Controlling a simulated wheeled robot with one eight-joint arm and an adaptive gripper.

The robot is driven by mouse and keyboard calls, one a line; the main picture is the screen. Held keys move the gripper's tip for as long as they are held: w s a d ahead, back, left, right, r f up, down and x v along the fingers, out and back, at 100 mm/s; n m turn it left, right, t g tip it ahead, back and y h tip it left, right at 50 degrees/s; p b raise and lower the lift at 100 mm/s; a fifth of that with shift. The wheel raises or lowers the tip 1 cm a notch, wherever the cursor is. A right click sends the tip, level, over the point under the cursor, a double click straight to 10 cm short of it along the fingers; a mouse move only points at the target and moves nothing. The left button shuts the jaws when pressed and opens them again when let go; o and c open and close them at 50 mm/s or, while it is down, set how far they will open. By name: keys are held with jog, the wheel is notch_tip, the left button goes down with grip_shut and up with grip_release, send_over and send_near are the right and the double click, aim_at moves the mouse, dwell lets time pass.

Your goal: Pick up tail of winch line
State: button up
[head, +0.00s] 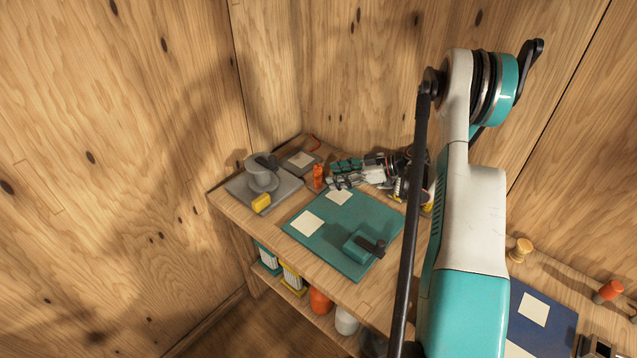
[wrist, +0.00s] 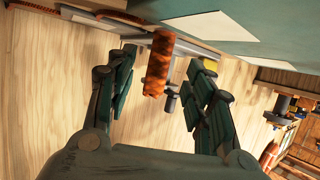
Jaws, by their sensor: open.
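A grey winch (head: 262,180) with a dark handle stands on a grey mat (head: 288,190) at the table's left corner. A yellow piece (head: 261,202) lies at the mat's front edge; I cannot tell whether it is the line's tail. No line strand is clear. My gripper (head: 336,176) is open and empty, above the table at the back of the green mat. In the wrist view its fingers (wrist: 163,68) are spread, with a ribbed orange cylinder (wrist: 157,66) showing between them. That cylinder stands just left of my fingertips in the head view (head: 318,177).
A green mat (head: 320,240) with pale cards and a green block with a dark handle (head: 366,244) lies in the middle. Wooden walls stand close behind and left. A blue mat (head: 555,325) and small items lie right. Bottles and boxes fill the shelf below.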

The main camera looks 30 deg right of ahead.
aim_at(318, 178)
jog(key=b+x, duration=0.3)
jog(key=x, duration=0.4)
jog(key=shift+f, duration=0.1)
grip_shut()
